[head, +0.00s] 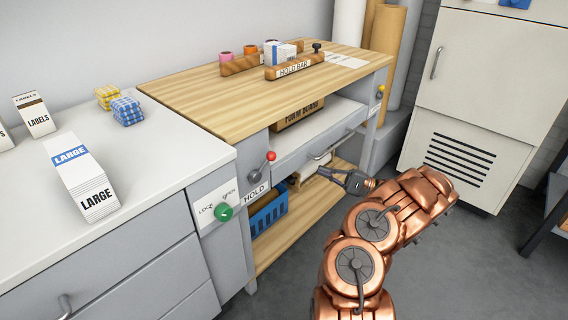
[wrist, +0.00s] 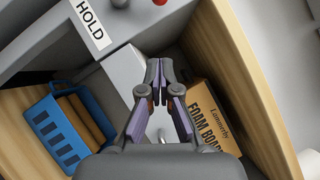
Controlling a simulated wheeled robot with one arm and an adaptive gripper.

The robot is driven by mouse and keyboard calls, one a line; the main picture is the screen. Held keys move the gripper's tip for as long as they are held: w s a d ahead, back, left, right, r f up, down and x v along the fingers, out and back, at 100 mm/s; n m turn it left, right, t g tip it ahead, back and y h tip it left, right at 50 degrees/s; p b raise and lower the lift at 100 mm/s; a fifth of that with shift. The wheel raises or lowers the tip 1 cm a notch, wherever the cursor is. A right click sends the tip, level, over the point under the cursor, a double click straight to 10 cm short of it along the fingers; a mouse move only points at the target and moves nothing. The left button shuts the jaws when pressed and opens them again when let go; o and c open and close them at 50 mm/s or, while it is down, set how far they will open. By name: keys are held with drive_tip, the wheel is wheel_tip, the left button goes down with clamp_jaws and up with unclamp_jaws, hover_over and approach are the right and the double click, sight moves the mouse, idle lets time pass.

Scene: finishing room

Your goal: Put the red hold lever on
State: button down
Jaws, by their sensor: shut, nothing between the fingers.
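The hold lever has a red knob (head: 271,156) on a short dark stem. It sits on the grey front of the wood-topped bench, above a white HOLD label (head: 256,193), and its stem leans up and to the right. In the wrist view the red knob (wrist: 160,2) is cut off by the top edge, near the HOLD label (wrist: 89,20). My gripper (head: 328,169) is to the right of the lever, apart from it, in front of the bench. In the wrist view its fingertips (wrist: 159,76) are together, with nothing between them.
A green knob (head: 223,212) is on a plate left of the lever. A grey drawer front with a handle (head: 320,155) is behind my gripper. A FOAM BOARD box (head: 298,114) and a blue basket (head: 268,215) are under the benchtop. A wooden HOLD BAR (head: 293,70) lies on top.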

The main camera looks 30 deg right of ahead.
sight(264, 166)
drive_tip(key=shift+a+r, duration=0.1)
idle(0.3)
drive_tip(key=s+a+r+x, duration=0.1)
drive_tip(key=x, duration=1.1)
drive_tip(key=shift+s+a, duration=0.2)
drive_tip(key=shift+a, duration=0.3)
drive_tip(key=shift+a+r+n+b, duration=0.2)
drive_tip(key=shift+n+b, duration=0.1)
drive_tip(key=shift+b, duration=0.1)
